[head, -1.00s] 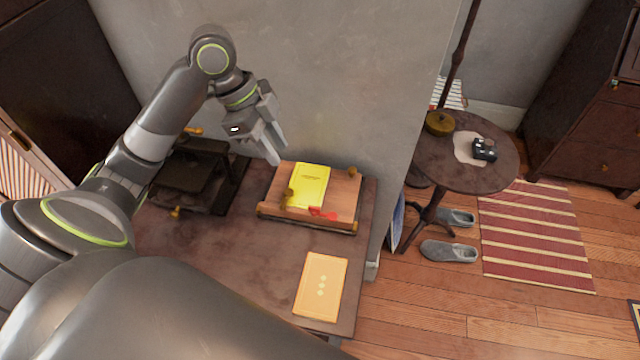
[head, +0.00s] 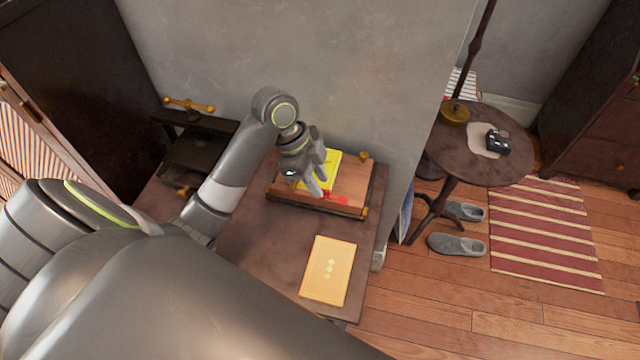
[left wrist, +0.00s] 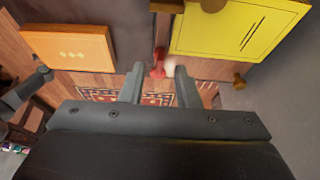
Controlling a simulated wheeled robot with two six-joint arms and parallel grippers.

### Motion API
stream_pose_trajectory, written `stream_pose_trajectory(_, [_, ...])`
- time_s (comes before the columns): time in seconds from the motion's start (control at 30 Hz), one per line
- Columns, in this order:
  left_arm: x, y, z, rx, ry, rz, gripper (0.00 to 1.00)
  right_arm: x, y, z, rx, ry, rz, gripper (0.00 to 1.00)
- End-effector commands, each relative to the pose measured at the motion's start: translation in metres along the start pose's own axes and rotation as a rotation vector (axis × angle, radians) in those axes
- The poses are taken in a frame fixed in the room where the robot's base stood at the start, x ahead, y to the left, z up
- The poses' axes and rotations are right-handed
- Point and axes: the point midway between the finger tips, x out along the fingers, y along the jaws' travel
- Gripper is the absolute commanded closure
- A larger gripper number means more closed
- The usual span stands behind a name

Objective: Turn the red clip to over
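The red clip (head: 337,199) sits at the front of the wooden stand (head: 352,185), by the lower edge of the yellow booklet (head: 332,157). My left gripper (head: 320,186) points down over the stand, just left of the clip in the head view, and covers part of the booklet. In the left wrist view, the gripper (left wrist: 159,74) is open, with its two fingers apart. My right gripper is not in view.
An orange booklet (head: 328,271) lies on the dark table (head: 255,235) in front of the stand. A dark press with a brass handle (head: 189,105) stands at the left. Brass knobs (head: 365,156) stick up from the stand. A grey wall rises behind the stand.

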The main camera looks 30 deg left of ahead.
Motion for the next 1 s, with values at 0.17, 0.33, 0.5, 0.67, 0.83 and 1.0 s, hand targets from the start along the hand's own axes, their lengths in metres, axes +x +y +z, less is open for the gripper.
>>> stream_pose_trajectory(0.17, [0.015,0.001,0.000,-0.001,0.000,0.001,0.71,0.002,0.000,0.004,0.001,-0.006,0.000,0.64])
stream_pose_trajectory(0.33, [0.017,0.000,0.000,0.000,-0.001,0.000,0.71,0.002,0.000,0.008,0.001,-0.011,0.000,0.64])
stream_pose_trajectory(0.5, [0.017,0.000,0.000,0.000,-0.001,0.000,0.74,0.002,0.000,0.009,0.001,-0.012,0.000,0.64])
stream_pose_trajectory(0.67, [0.017,0.000,0.000,0.000,-0.001,0.000,0.94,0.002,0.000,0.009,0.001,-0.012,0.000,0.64])
stream_pose_trajectory(0.83, [0.017,0.000,0.000,0.000,-0.001,0.000,1.00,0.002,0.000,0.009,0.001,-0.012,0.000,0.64])
stream_pose_trajectory(1.0, [0.016,0.000,0.000,-0.008,-0.001,-0.004,1.00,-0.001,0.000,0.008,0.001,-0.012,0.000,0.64])
